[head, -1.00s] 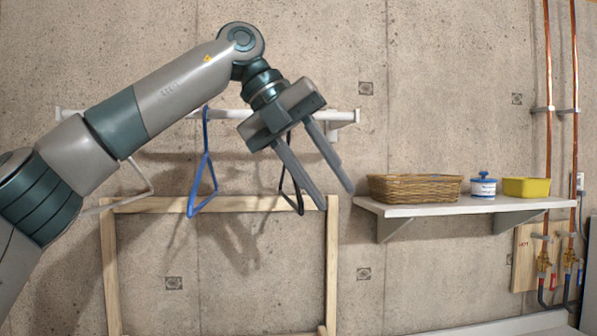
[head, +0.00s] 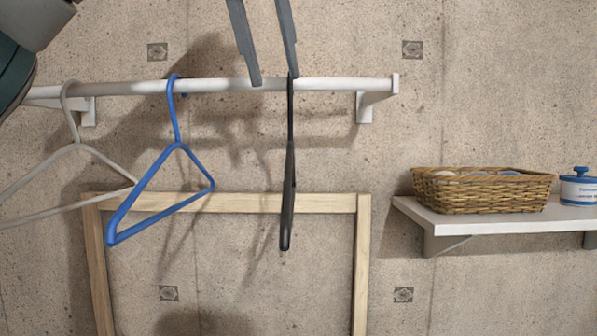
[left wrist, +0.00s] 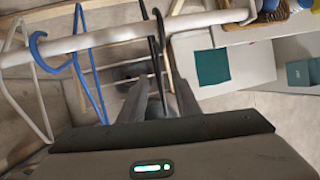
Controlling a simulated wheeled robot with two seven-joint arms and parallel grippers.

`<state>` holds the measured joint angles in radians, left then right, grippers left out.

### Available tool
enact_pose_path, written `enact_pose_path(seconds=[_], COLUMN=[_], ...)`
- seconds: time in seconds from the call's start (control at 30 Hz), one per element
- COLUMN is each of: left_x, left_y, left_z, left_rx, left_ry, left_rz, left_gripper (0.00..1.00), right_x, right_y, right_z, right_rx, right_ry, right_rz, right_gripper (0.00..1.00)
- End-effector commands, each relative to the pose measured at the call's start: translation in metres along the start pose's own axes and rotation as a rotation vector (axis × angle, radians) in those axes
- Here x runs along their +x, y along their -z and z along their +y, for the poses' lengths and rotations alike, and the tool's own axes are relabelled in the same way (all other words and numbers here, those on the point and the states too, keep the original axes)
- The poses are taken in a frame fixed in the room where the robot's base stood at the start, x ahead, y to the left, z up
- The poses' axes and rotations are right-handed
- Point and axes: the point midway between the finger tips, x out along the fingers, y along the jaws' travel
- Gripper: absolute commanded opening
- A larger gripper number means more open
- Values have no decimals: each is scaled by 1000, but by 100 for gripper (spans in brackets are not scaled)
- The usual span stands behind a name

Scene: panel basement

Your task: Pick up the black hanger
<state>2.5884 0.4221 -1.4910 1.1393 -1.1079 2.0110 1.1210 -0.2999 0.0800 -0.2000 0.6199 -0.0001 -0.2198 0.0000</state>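The black hanger (head: 289,190) hangs from a white wall rail (head: 225,87) and is seen almost edge-on in the head view. My left gripper (head: 274,79) is open and empty, its fingers pointing down at the rail. One fingertip is close by the hanger's hook at the rail; the other is to its left. In the left wrist view the black hanger (left wrist: 155,44) appears between the two open fingers (left wrist: 158,98). Whether a finger touches it I cannot tell. My right gripper is in neither view.
A blue hanger (head: 178,130) and a light grey hanger (head: 72,148) hang to the left. A wooden frame (head: 362,250) stands below the rail. At right, a white shelf (head: 480,222) holds a wicker basket (head: 480,190) and a blue-lidded jar (head: 580,188). Rail right of the black hanger is clear.

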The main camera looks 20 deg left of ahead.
Motion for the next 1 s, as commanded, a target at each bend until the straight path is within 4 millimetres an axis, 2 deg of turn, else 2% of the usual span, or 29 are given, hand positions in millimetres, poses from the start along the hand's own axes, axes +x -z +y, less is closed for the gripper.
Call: enact_pose_path(seconds=[0.27,0.47,1.0], left_x=[2,18,105], left_y=[0,0,0], left_z=[0,0,0], left_rx=[1,2,2], left_ry=[1,1,0], left_rz=[1,3,2], left_gripper=[30,30,30], right_x=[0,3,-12], right_y=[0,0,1], right_z=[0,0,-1], right_rx=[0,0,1], right_ry=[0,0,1], right_rz=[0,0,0], right_gripper=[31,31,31])
